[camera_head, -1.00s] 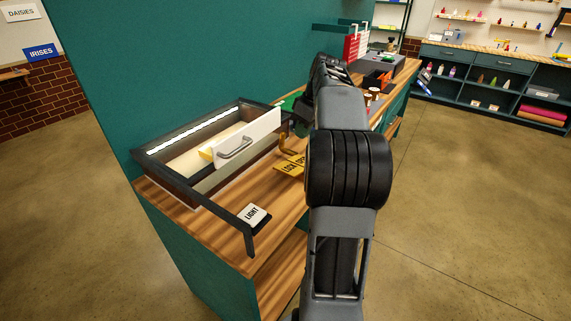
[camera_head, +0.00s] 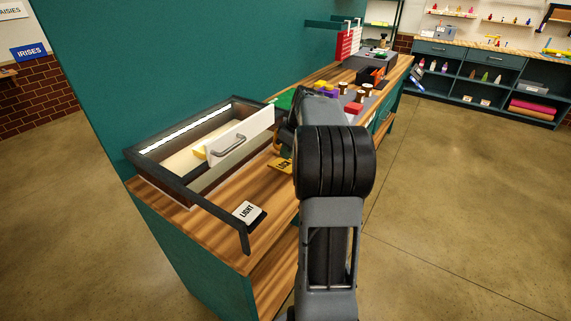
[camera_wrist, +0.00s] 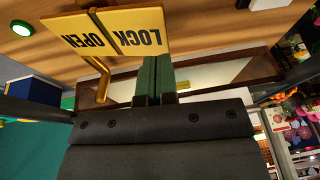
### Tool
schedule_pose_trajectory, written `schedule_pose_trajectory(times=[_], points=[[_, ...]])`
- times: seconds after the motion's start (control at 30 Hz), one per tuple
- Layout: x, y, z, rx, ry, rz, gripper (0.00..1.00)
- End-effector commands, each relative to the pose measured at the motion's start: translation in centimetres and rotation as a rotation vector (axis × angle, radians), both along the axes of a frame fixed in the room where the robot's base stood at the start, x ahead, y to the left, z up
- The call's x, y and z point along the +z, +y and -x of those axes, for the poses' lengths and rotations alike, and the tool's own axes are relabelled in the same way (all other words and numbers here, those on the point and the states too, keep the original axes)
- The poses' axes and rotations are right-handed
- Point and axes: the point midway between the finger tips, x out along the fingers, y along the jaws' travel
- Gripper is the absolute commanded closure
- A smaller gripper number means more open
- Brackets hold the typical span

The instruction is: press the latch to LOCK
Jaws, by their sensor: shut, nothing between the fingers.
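The yellow LOCK/OPEN plate (camera_wrist: 140,32) shows upside down in the wrist view, with LOCK on the right half and OPEN on the left. Its LOCK part also shows in the head view (camera_head: 283,166), beside my arm. A yellow latch lever (camera_wrist: 99,78) stands by the OPEN half in the wrist view, left of my fingers. My gripper (camera_wrist: 154,60) is shut and empty, its green fingers together near the lower edge of the LOCK half. I cannot tell whether they touch the plate. My arm hides the gripper in the head view.
A dark-framed box with a light strip (camera_head: 180,195) and a white drawer front (camera_head: 240,135) with a grey handle stands left of my arm. A LIGHT switch (camera_head: 245,212) is at its near corner. A teal wall (camera_head: 130,60) runs behind. Several small items crowd the far bench.

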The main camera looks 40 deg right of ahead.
Motion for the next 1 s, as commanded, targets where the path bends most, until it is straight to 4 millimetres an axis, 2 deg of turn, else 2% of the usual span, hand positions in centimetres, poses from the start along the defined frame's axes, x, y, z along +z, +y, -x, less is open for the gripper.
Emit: schedule_pose_trajectory(times=[0.1, 0.33, 0.83, 1.0], points=[[-1.7, 0.5, 0.0, 0.001, 0.003, -0.003, 1.00], [-3.7, 0.9, 0.2, 0.000, 0.001, -0.002, 1.00], [-4.3, 1.0, 0.2, 0.000, 0.000, 0.000, 1.00], [-4.8, 0.5, 0.6, -0.014, -0.009, 0.025, 1.00]])
